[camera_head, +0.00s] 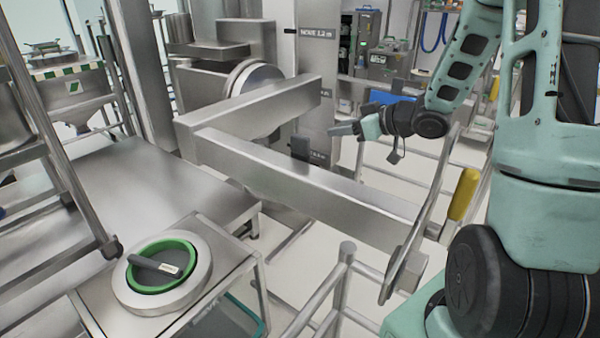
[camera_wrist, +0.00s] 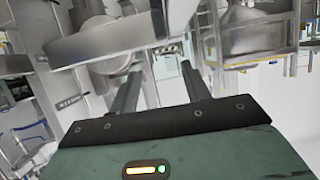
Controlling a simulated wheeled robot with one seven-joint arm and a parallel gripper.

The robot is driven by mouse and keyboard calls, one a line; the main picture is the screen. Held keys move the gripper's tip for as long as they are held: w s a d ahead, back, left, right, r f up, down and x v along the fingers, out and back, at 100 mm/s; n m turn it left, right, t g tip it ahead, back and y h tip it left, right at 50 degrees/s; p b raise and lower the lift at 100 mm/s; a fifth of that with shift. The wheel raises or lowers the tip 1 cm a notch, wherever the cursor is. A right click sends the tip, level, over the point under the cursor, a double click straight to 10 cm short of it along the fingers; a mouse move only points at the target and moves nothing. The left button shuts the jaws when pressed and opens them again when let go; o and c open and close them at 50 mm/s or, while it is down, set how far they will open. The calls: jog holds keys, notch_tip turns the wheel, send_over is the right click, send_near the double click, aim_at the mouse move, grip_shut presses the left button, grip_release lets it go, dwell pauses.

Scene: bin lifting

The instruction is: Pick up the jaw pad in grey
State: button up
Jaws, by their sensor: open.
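A small dark grey block (camera_head: 301,147) stands upright behind the near steel beam; I cannot tell whether it is the jaw pad. A dark grey bar with a pale label (camera_head: 154,265) lies across a green ring-shaped dish (camera_head: 165,286) at lower left, and it too could be the grey jaw pad. My gripper (camera_head: 340,130) is right of the upright block, above and behind the beam, pointing left. In the wrist view my gripper (camera_wrist: 160,72) has its two fingers apart with nothing held between them. Neither grey piece is clear in that view.
A forked steel frame with a long beam (camera_head: 310,185) lies between my arm and the dish. The dish sits on a round steel base on a small steel table (camera_head: 228,262). A wide steel bench (camera_head: 130,190) is behind it. Rails (camera_head: 335,290) stand at front centre.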

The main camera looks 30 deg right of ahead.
aim_at(303, 136)
jog(key=x, duration=1)
jog(key=shift+w+a+f, duration=0.2)
jog(key=shift+f+p+x, duration=0.15)
jog(key=shift+p+x, duration=0.25)
jog(key=shift+x, duration=0.95)
jog(key=shift+f+p+x, duration=0.15)
jog(key=shift+p+x, duration=0.2)
jog(key=shift+x, duration=1.05)
jog(key=shift+s+a, duration=0.15)
jog(key=shift+s, duration=0.05)
grip_shut()
